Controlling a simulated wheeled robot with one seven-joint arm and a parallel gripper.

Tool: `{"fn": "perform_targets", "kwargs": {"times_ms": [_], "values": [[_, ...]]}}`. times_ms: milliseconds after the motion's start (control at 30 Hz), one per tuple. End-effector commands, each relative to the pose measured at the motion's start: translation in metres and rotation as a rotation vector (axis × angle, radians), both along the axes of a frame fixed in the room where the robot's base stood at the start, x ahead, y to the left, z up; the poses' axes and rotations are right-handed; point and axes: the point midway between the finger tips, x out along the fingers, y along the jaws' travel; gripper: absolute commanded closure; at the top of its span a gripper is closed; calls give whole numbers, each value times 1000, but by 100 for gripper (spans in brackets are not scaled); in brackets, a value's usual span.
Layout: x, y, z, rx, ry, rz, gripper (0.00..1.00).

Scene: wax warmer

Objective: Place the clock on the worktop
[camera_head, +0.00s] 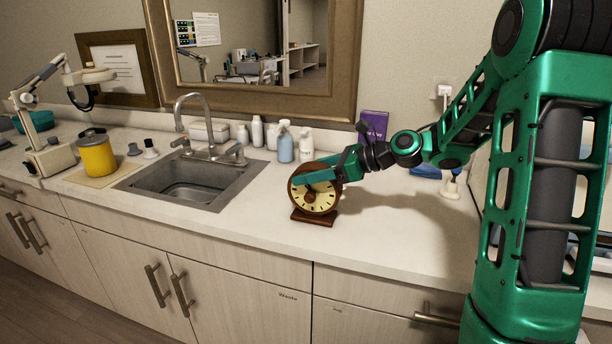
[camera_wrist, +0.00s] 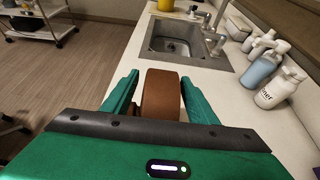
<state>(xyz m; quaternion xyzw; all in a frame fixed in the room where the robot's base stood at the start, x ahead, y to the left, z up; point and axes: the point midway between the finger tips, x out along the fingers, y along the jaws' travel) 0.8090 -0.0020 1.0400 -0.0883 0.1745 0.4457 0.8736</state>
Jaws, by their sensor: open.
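The clock (camera_head: 316,191) is round with a brown wooden case, a pale dial and a brown base. It stands upright on the white worktop (camera_head: 410,232), right of the sink and near the front edge. My gripper (camera_head: 325,172) is at the clock, with one green finger across the upper part of its face. In the wrist view the clock's brown case (camera_wrist: 162,95) sits between the two green fingers of my gripper (camera_wrist: 160,92). The jaws are open around it. The clock's back is hidden in the head view.
The sink (camera_head: 190,182) with its tap lies left of the clock. Several bottles, including a blue one (camera_head: 285,145), and a purple box (camera_head: 373,124) stand along the back wall. A yellow pot (camera_head: 97,156) is at the left. Worktop to the right of the clock is clear.

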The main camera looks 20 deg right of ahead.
Motion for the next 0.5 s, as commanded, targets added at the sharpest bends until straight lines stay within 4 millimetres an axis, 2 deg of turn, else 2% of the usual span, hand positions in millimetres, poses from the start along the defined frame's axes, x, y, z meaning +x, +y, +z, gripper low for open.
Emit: {"fn": "perform_targets", "kwargs": {"times_ms": [500], "values": [[-50, -70, 36, -1, -3, -3, 47]]}}
